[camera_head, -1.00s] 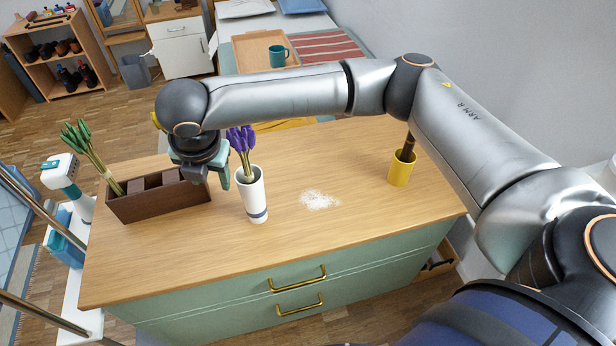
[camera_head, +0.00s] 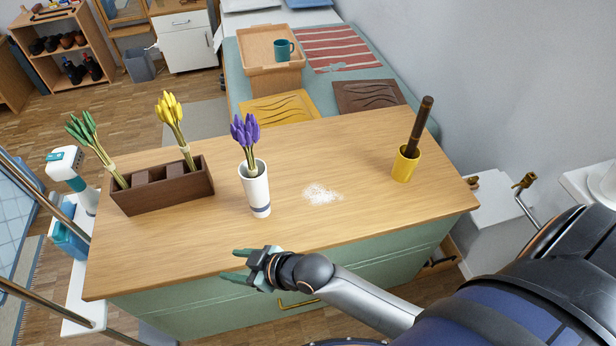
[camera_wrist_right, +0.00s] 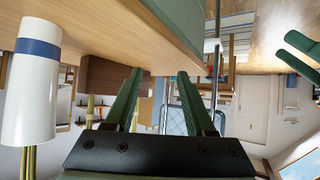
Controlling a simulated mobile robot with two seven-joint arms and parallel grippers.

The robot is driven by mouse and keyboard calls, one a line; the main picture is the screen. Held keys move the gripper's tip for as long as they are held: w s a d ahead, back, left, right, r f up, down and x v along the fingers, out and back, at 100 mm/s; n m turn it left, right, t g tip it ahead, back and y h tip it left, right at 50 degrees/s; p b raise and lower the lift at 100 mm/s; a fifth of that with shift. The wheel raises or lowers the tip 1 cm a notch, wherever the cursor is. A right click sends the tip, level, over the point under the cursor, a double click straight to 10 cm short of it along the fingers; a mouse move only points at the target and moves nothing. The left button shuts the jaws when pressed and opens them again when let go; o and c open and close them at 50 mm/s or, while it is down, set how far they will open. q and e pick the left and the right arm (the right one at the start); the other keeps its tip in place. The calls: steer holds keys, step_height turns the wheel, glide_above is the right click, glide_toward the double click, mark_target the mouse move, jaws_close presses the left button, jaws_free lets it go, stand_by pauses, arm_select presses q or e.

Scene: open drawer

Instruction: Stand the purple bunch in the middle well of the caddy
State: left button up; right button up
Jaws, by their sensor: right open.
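The purple bunch (camera_head: 245,130) stands upright in a white cup (camera_head: 256,190) with a blue-grey band on the wooden top. To its left, the dark brown caddy (camera_head: 170,195) holds a green bunch (camera_head: 88,145) in its left well and a yellow bunch (camera_head: 172,118) in its right well. No bunch shows in its middle well. My right gripper (camera_head: 240,267) is open and empty, low at the front edge, in front of the cup and caddy. In the right wrist view its fingers (camera_wrist_right: 158,90) are apart, with the cup (camera_wrist_right: 30,85) to the left and caddy (camera_wrist_right: 108,75) beyond.
A yellow cup (camera_head: 404,165) with a dark brown stick stands at the right of the top. A white powdery patch (camera_head: 320,194) lies right of the white cup. The front of the top is mostly clear. A tray with a teal mug (camera_head: 284,50) is behind.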

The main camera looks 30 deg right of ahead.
steer(key=s+d+f+m+h, duration=0.4)
steer(key=s+d+f, duration=0.4)
steer(key=s+d, duration=0.3)
steer(key=shift+d+m+t, duration=0.4)
steer(key=shift+d+m, duration=0.4)
steer(key=shift+d, duration=0.25)
steer(key=shift+o, duration=0.2)
